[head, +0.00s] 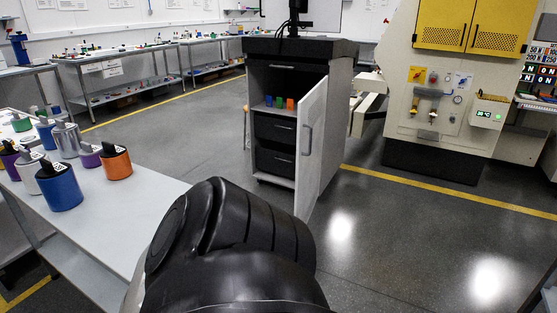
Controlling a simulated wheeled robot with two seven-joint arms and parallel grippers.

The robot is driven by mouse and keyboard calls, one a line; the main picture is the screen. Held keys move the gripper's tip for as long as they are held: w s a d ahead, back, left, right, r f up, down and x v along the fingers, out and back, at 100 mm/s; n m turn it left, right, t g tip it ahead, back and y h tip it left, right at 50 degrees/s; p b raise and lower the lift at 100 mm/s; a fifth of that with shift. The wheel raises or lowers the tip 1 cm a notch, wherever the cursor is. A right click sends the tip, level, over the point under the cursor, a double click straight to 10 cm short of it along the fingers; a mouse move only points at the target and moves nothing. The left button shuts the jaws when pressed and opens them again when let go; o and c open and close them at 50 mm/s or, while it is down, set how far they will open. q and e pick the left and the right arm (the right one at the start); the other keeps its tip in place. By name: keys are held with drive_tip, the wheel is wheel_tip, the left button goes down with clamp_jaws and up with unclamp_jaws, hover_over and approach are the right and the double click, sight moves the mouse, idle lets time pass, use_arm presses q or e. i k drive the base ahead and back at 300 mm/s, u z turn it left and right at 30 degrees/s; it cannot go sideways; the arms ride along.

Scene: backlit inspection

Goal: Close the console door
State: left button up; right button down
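The console (347,110) is a grey and black cabinet standing on the floor in the middle of the head view. Its white door (311,160) stands open, swung out toward me, with a grey handle (307,139) on its face. Through the opening I see a shelf (284,111) with small blue, green and orange items, and two dark drawers (275,143) below it. A black link of my own arm fills the lower middle and is close to the door's lower edge in the picture; I cannot tell whether they touch. Neither of my grippers shows.
A white table (130,199) with several coloured canisters (61,187) is at left. Long benches (120,56) line the back wall. A large machine with yellow doors (475,22) stands at right. The floor (400,230) right of the door is clear.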

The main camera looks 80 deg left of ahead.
sight(311, 114)
drive_tip(key=u, duration=0.7)
drive_tip(key=i, duration=1.15)
drive_tip(key=u, duration=2)
